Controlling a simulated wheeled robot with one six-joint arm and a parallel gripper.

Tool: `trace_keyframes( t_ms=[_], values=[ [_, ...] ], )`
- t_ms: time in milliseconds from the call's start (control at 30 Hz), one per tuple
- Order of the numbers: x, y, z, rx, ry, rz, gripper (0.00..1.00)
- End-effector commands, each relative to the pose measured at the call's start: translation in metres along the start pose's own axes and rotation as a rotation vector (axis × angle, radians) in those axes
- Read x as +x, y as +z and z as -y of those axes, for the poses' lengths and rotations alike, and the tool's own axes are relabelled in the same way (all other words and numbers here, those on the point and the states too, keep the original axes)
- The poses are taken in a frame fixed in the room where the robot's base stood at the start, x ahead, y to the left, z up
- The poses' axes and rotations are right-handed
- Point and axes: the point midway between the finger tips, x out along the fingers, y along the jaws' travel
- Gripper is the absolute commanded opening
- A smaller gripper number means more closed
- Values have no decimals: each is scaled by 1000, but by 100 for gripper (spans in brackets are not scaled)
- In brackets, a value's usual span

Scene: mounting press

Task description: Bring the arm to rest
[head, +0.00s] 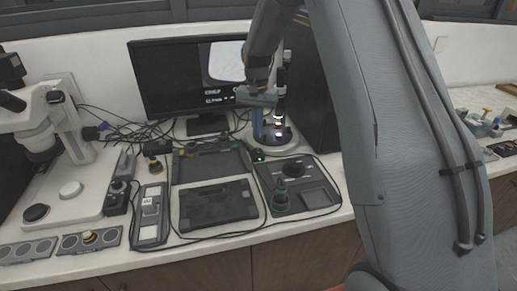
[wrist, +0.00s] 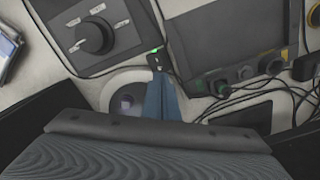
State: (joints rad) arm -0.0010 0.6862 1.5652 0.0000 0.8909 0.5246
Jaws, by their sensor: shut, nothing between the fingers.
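My gripper (head: 257,134) hangs pointing down in the head view, at the end of my grey arm. Its blue fingers are together with nothing between them. In the wrist view the shut fingers (wrist: 160,82) reach up from the bottom middle. The fingers are close beside a lit upright instrument with a round pale base (head: 276,146); whether they touch it I cannot tell. This round base also shows left of the fingers in the wrist view (wrist: 116,82). My arm's large link hides the right middle of the head view.
A dark control box (head: 318,190) with a dial stands in front of the instrument. A black tray (head: 215,204), a monitor (head: 165,75) and a microscope (head: 60,125) are to the left. Cables lie on the bench. A tall dark panel (head: 312,95) stands behind the instrument.

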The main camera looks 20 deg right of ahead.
Motion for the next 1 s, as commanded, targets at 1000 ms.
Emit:
trace_keyframes(
  t_ms=[1000],
  values=[
    [-34,145,-83,-298,-29,-69,0]
  ],
)
